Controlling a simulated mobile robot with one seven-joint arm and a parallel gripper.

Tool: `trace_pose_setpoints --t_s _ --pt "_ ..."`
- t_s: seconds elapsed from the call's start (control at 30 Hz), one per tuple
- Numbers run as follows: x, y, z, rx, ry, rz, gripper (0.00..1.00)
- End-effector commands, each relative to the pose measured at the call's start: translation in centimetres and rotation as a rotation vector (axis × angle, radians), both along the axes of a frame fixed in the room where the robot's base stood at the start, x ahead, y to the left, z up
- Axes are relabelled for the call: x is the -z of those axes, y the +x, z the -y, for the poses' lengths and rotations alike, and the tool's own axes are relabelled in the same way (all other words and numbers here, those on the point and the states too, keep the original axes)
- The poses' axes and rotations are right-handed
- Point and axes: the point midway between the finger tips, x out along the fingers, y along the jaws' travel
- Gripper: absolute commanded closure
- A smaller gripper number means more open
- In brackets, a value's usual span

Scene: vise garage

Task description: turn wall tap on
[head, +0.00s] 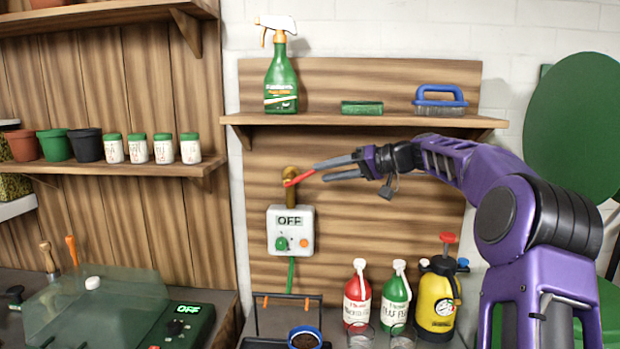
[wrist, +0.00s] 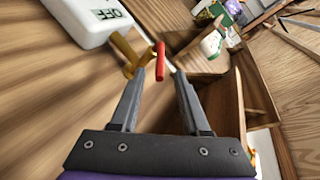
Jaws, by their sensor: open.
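The wall tap (head: 291,195) is a brass fitting on the wooden back panel, above a white box (head: 304,226) whose display reads OFF. Its red lever (head: 299,178) points right toward my gripper (head: 319,173). In the wrist view, the brass tap body (wrist: 125,52) is just beyond the left finger, and the red lever (wrist: 160,60) shows at the gap between the fingertips (wrist: 160,76). My gripper is open, with one finger on each side of the lever's near end. I cannot tell whether either finger touches it.
A shelf (head: 345,120) above holds a green spray bottle (head: 281,80), a sponge (head: 361,108) and a blue brush (head: 440,100). Below stand a red bottle (head: 357,295), a green bottle (head: 396,298) and a yellow sprayer (head: 437,300). The panel around the tap is clear.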

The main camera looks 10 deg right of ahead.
Motion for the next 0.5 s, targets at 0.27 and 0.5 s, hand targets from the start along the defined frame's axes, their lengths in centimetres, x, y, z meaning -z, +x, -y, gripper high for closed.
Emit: trace_pose_setpoints --t_s 0.27,0.5 --pt "-1.9 -3.3 5.6 0.003 -0.001 0.001 0.54" --pt "-2.9 -4.9 8.3 0.001 0.000 0.000 0.54"
